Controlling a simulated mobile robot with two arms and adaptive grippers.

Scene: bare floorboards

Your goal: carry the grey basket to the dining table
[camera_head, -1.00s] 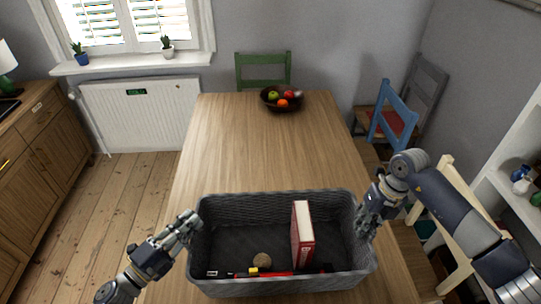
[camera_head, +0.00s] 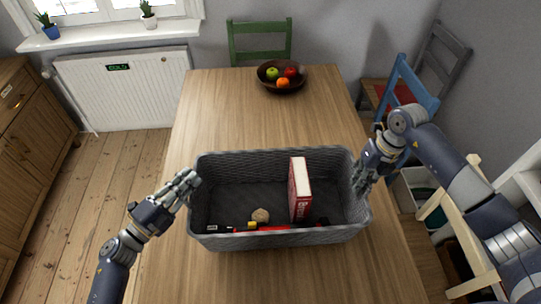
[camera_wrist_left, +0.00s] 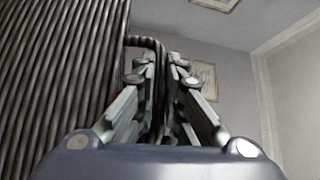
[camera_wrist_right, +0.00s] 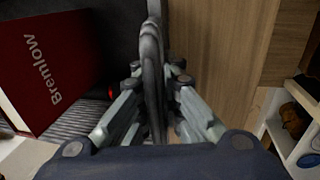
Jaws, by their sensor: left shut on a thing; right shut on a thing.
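The grey woven basket (camera_head: 280,240) is over the near half of the wooden dining table (camera_head: 235,120); I cannot tell whether it touches the top. It holds an upright red book (camera_head: 301,192), a round tan item (camera_head: 260,215) and small red, yellow and dark items along its near wall. My left gripper (camera_head: 190,184) is shut on the basket's left rim, and the left wrist view shows the rim (camera_wrist_left: 158,75) between its fingers. My right gripper (camera_head: 361,178) is shut on the right rim, which also shows between its fingers in the right wrist view (camera_wrist_right: 152,70).
A dark fruit bowl (camera_head: 281,86) stands on the table's far end. A green chair (camera_head: 260,42) is behind the table, and a blue chair (camera_head: 415,85) is at its right. Tabletop between basket and bowl is clear. A wooden cabinet (camera_head: 35,130) stands left.

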